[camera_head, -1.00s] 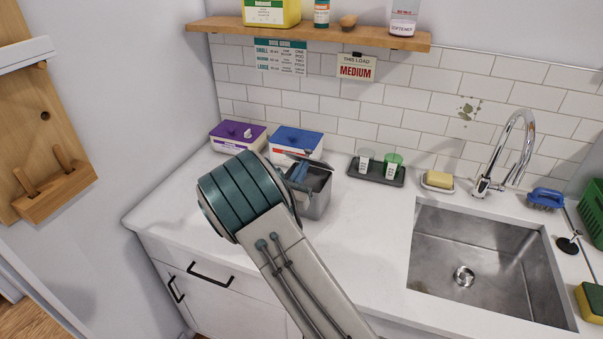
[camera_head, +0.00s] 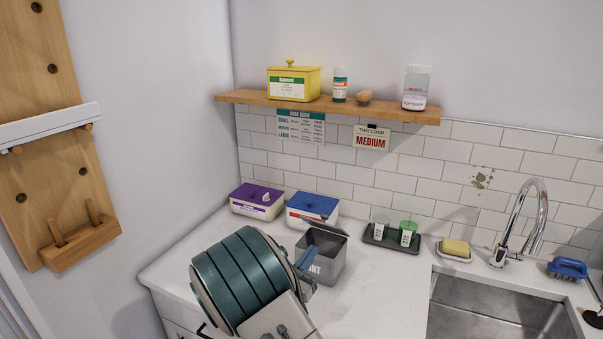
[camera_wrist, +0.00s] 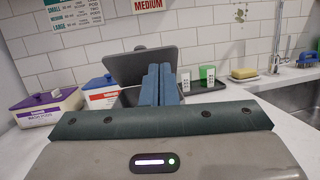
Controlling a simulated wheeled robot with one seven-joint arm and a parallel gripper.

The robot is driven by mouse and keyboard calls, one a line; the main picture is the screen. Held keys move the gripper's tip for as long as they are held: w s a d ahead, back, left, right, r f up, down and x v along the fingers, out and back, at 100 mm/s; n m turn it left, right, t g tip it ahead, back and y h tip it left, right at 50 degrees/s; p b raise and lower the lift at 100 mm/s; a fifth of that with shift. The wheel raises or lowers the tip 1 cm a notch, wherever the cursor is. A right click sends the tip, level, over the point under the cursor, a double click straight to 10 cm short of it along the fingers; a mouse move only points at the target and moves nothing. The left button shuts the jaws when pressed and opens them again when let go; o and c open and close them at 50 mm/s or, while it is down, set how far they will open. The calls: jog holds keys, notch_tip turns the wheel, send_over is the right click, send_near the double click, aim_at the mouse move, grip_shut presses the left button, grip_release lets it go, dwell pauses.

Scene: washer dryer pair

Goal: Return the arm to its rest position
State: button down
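My arm (camera_head: 240,278) reaches up from the bottom of the head view, over the white counter. My gripper (camera_head: 304,262) is at its end, its blue fingers in front of the left side of a grey bin with a raised lid (camera_head: 328,262). In the wrist view my gripper (camera_wrist: 161,84) shows two blue fingers side by side with no clear gap, and nothing is seen between them. The bin's dark lid (camera_wrist: 142,66) stands behind them. I cannot tell whether the fingers touch the bin.
Purple-lidded (camera_head: 257,202) and blue-lidded (camera_head: 312,210) boxes stand behind the bin. A dark tray (camera_head: 378,236) with small cups, a soap dish (camera_head: 455,250) and a sink (camera_head: 490,312) lie to the right. A wooden shelf (camera_head: 330,106) hangs above. A wall stands at left.

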jog(key=s+d+r+m+g, duration=0.2)
jog(key=s+d+m+g, duration=0.6)
jog(key=d, duration=0.2)
jog(key=s+d+r+m+g, duration=0.2)
jog(key=s+d+m+g, duration=0.6)
jog(key=d, duration=0.2)
jog(key=s+a+r+m+t+y, duration=0.1)
jog(key=s+a+m+y, duration=0.2)
jog(key=s+m+y, duration=0.3)
jog(key=s+a+r+m+t+y, duration=0.1)
jog(key=s+a+r+m+y, duration=0.1)
jog(key=s+m+y, duration=0.3)
jog(key=s+a+m, duration=0.1)
jog(key=s, duration=0.2)
jog(key=shift+a+r+m+y, duration=0.2)
jog(key=shift+a+m+y, duration=0.1)
jog(key=shift+a+y, duration=0.1)
